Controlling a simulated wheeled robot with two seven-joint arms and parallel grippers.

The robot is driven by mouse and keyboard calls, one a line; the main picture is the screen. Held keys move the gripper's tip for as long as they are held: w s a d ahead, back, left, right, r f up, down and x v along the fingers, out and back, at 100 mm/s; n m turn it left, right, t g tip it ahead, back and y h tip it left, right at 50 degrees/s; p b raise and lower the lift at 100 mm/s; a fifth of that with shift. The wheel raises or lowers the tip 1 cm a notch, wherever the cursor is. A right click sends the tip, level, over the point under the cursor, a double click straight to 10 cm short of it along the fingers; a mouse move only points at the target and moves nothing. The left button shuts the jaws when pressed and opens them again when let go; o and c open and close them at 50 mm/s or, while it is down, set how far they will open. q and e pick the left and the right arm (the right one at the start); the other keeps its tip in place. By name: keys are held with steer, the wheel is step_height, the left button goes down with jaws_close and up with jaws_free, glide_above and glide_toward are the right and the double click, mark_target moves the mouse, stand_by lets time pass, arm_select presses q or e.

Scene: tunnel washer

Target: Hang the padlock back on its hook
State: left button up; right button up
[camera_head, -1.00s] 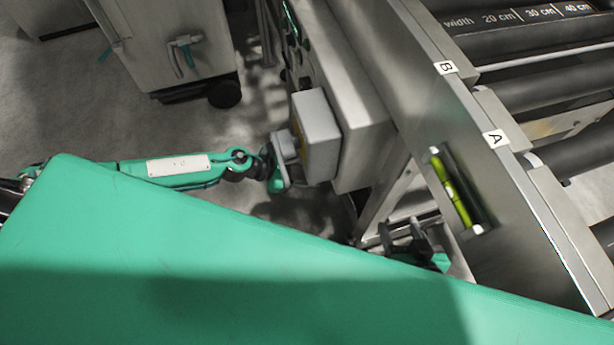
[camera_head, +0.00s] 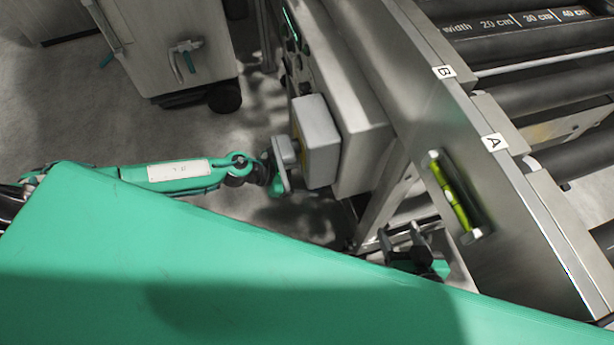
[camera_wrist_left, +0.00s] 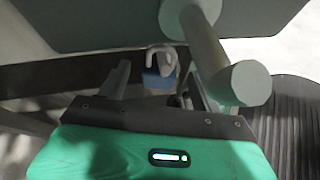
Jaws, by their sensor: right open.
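In the left wrist view a small padlock (camera_wrist_left: 158,81) with a blue body and a pale shackle shows upright beyond my left gripper (camera_wrist_left: 160,82). The gripper's two fingers stand apart on either side of the padlock's outline, and I see gaps beside it. A thick grey peg with a round end (camera_wrist_left: 250,83) stands just right of it, partly in front of the right finger. In the head view my left gripper (camera_head: 280,178) is at the grey switch box (camera_head: 316,135), its fingers mostly hidden. My right gripper (camera_head: 412,240) is open and empty beside the conveyor frame. I cannot make out the hook.
The conveyor's metal side (camera_head: 455,140) carries labels and a green spirit level (camera_head: 455,196). Dark rollers (camera_head: 540,45) lie behind it. A grey cabinet on wheels (camera_head: 165,50) stands at upper left. Open floor (camera_head: 90,110) lies between the cabinet and my left arm.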

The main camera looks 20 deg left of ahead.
arm_select(q)
steer(key=v, duration=1.3)
steer(key=shift+s+a+b, duration=0.2)
steer(key=shift+a+b, duration=0.15)
steer(key=shift+a, duration=0.05)
arm_select(e)
steer(key=shift+a+r+t, duration=0.1)
steer(key=shift+a+t, duration=0.4)
steer(key=shift+a, duration=0.05)
